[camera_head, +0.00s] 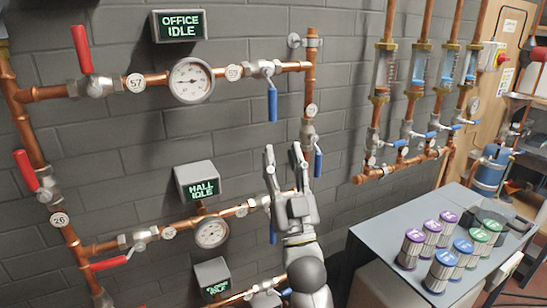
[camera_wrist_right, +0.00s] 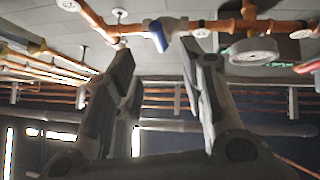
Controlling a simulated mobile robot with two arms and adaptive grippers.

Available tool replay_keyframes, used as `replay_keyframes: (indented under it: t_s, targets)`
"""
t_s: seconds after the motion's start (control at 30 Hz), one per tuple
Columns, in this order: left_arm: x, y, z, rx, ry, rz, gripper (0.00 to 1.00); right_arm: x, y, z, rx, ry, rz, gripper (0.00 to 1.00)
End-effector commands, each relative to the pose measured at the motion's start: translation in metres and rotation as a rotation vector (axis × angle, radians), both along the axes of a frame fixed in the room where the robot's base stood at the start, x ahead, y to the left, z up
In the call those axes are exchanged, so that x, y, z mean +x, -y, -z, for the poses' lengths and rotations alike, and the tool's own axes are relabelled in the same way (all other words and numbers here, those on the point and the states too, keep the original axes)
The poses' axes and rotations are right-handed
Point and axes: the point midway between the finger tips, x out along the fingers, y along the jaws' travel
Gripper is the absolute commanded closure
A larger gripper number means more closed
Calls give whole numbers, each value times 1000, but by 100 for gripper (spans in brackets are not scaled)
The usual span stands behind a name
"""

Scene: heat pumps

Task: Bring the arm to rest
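My right gripper (camera_head: 283,152) is in front of the grey brick wall, pointing up, with its two fingers apart and nothing visible between them. It is below the upper blue valve handle (camera_head: 272,105) and to the left of another blue handle (camera_head: 318,163) on the vertical pipe. It partly hides the hall pipe. In the right wrist view the open fingers (camera_wrist_right: 156,50) show large, with a blue handle (camera_wrist_right: 159,38) beyond the gap between their tips. Whether the gripper touches any pipe cannot be told. My left gripper is not in view.
Copper pipes with gauges (camera_head: 191,80), red handles (camera_head: 81,49) and sign boxes (camera_head: 180,25) line the wall. At right, a grey table (camera_head: 385,243) holds several coloured-lid canisters (camera_head: 411,249). Flow meters (camera_head: 384,68) hang above it. Bare wall (camera_head: 345,130) shows between the pipe groups.

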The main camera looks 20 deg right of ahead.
Motion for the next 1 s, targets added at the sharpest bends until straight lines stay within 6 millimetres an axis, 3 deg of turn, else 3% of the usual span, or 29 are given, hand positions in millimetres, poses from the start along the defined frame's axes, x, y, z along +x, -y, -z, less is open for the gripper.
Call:
replay_keyframes:
  t_s: [0.23,0.37,0.53,0.67,0.8,0.9,1.0]
  targets:
    - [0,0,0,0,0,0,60,1,1,5,4,-23,1,62]
    - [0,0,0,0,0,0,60,6,4,38,22,-159,5,62]
    - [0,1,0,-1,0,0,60,2,4,126,62,-514,3,62]
    - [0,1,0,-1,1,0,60,-21,-3,202,78,-817,-11,62]
    - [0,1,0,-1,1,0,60,-69,-16,281,76,-1152,-40,62]
    - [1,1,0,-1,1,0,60,-115,-27,327,62,-1379,-67,62]
    - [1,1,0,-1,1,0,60,-159,-36,359,42,-1566,-95,62]
